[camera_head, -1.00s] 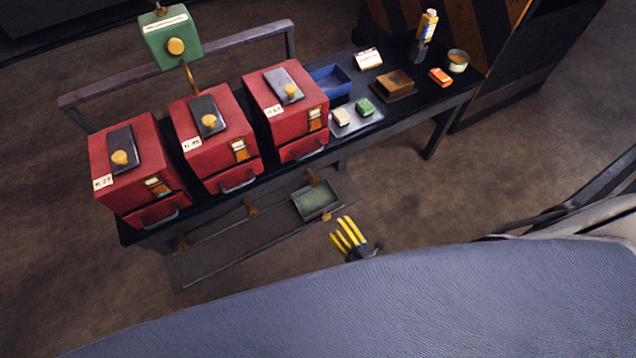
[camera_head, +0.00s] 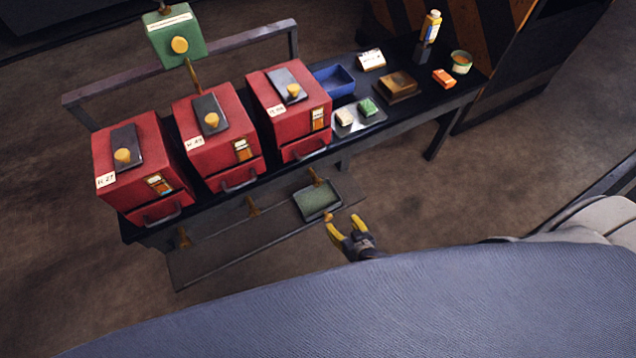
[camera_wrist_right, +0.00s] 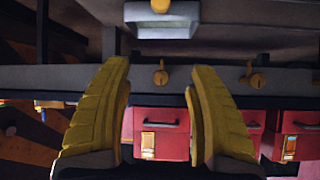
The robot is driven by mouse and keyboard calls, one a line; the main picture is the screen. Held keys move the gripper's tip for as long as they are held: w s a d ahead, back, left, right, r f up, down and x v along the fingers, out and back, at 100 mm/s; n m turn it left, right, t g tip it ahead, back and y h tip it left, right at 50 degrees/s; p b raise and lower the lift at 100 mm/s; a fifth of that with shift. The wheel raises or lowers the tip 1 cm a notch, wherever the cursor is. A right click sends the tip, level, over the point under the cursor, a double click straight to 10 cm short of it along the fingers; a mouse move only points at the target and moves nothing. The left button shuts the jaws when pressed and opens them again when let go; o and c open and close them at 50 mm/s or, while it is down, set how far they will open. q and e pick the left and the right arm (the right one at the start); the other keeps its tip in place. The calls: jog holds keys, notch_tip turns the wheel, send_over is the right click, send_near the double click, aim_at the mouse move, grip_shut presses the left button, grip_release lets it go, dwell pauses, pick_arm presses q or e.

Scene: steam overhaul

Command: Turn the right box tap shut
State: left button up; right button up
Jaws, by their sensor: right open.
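The right red box (camera_head: 285,95) stands at the right end of the row, with a brass tap (camera_head: 315,177) below its front, under the bench edge. That tap also shows in the right wrist view (camera_wrist_right: 160,76), between the two fingertips in the picture; contact does not show. My right gripper (camera_head: 345,221) is open and empty, its yellow fingers pointing towards the bench, in front of and below the tap. Its spread fingers fill the lower part of the wrist view (camera_wrist_right: 158,72). My left gripper is not in view.
A shallow tray (camera_head: 318,200) with a brass knob (camera_head: 328,216) at its front sits low beneath the right tap. Two other taps (camera_head: 251,207) (camera_head: 183,239) are along the pipe to the left. The dark bench (camera_head: 400,118) carries a blue bin (camera_head: 333,82) and small items.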

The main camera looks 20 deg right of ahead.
aim_at(319, 184)
jog(key=shift+w+r+n+t, duration=1.2)
jog(key=shift+w+r, duration=0.6)
jog(key=shift+r, duration=1)
jog(key=shift+y, duration=0.4)
jog(key=x, duration=1.6)
jog(key=shift+w+a+f, duration=0.25)
jog(key=shift+a+f, duration=0.1)
